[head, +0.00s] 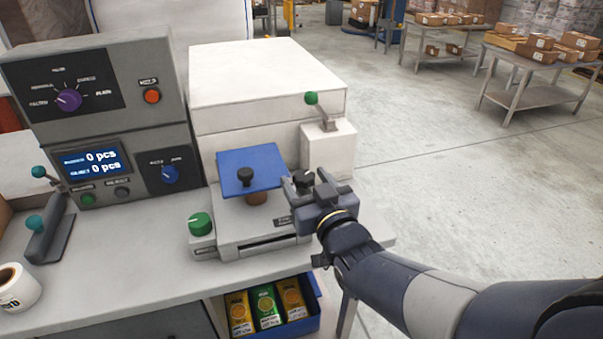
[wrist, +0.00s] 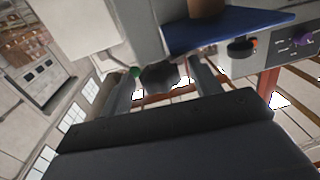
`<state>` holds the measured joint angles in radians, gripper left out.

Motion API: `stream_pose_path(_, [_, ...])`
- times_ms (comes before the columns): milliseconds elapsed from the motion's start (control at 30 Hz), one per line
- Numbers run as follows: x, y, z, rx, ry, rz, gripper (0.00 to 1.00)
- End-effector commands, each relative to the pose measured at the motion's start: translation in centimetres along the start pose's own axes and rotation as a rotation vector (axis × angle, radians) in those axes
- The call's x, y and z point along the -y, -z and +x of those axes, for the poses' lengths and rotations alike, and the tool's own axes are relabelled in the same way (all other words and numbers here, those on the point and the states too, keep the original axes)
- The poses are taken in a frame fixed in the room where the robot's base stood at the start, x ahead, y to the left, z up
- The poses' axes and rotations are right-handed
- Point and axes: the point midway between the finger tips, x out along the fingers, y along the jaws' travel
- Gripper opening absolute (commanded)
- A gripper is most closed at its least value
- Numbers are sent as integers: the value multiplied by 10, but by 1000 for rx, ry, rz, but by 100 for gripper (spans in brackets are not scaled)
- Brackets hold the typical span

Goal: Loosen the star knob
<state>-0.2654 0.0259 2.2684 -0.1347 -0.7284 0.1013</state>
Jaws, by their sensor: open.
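A dark lobed knob, which looks like the star knob (head: 304,179), shows at the right side of the weigher, beside the blue plate. In the wrist view the star knob (wrist: 158,77) lies between the two fingers, with visible gaps at its sides. My gripper (head: 306,186) is open around or just short of it; the exact depth is unclear. The gripper's fingers (wrist: 163,82) also show in the wrist view, and its body hides the area below. A second black knob (head: 245,175) is on the blue plate (head: 262,158); it also shows in the wrist view (wrist: 241,48).
A green-handled lever (head: 312,99) stands behind my gripper on a white block. A green knob (head: 200,223) is at the weigher's front left. The control panel (head: 105,120) stands left. A blue drawer (head: 312,312) with packets is open below. Free floor lies right.

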Motion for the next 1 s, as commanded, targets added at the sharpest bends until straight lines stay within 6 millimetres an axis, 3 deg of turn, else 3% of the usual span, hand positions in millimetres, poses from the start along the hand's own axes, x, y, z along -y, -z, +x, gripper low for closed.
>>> stream_pose_path(233, [0, 0, 23, 1, 0, -1, 60])
stream_pose_path(633, [0, 0, 28, 0, 0, -1, 59])
stream_pose_path(1000, [0, 0, 28, 0, 0, -1, 29])
